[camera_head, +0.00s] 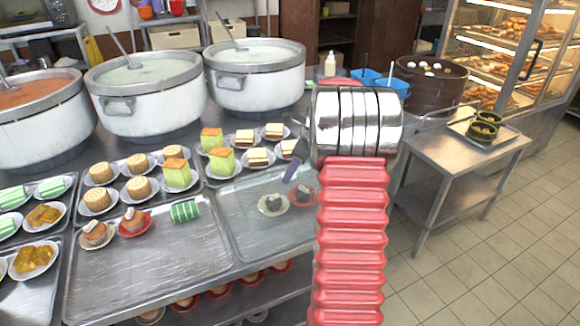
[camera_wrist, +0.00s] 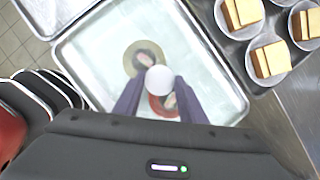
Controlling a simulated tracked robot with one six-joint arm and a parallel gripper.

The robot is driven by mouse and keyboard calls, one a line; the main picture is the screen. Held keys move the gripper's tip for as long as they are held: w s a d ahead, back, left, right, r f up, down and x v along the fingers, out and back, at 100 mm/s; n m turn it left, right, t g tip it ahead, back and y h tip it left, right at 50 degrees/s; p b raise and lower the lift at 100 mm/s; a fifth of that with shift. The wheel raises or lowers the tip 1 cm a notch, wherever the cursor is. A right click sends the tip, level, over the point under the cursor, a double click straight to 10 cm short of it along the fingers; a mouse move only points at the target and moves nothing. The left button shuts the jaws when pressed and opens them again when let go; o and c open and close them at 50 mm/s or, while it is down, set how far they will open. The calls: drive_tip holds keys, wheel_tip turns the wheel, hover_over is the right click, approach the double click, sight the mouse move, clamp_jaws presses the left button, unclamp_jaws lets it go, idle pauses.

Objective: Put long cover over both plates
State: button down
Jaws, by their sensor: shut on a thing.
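My gripper (camera_wrist: 148,94) is shut on the white round knob (camera_wrist: 158,79) of the long cover (camera_wrist: 205,70), a hazy see-through sheet spread over the tray. Under it show a tan plate (camera_wrist: 130,66) and a red plate (camera_wrist: 155,108), each with a dark-topped bun; the knob and fingers partly hide them. In the head view the tan plate (camera_head: 273,211) and red plate (camera_head: 296,202) sit beside my red arm, and one purple finger (camera_head: 291,171) shows above them. The cover's edges are unclear, and I cannot tell whether it touches the tray.
Plates of cakes (camera_head: 258,157) stand close behind the tray (camera_head: 240,252). A left tray (camera_head: 150,275) holds buns and a green roll. Large pots (camera_head: 255,80) line the back. A steel side table (camera_head: 460,160) stands right; floor is free there.

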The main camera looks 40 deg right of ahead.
drive_tip(key=shift+f, duration=1.1)
drive_tip(key=c, duration=1)
unclamp_jaws()
drive_tip(key=shift+c, duration=0.2)
drive_tip(key=shift+r, duration=3.5)
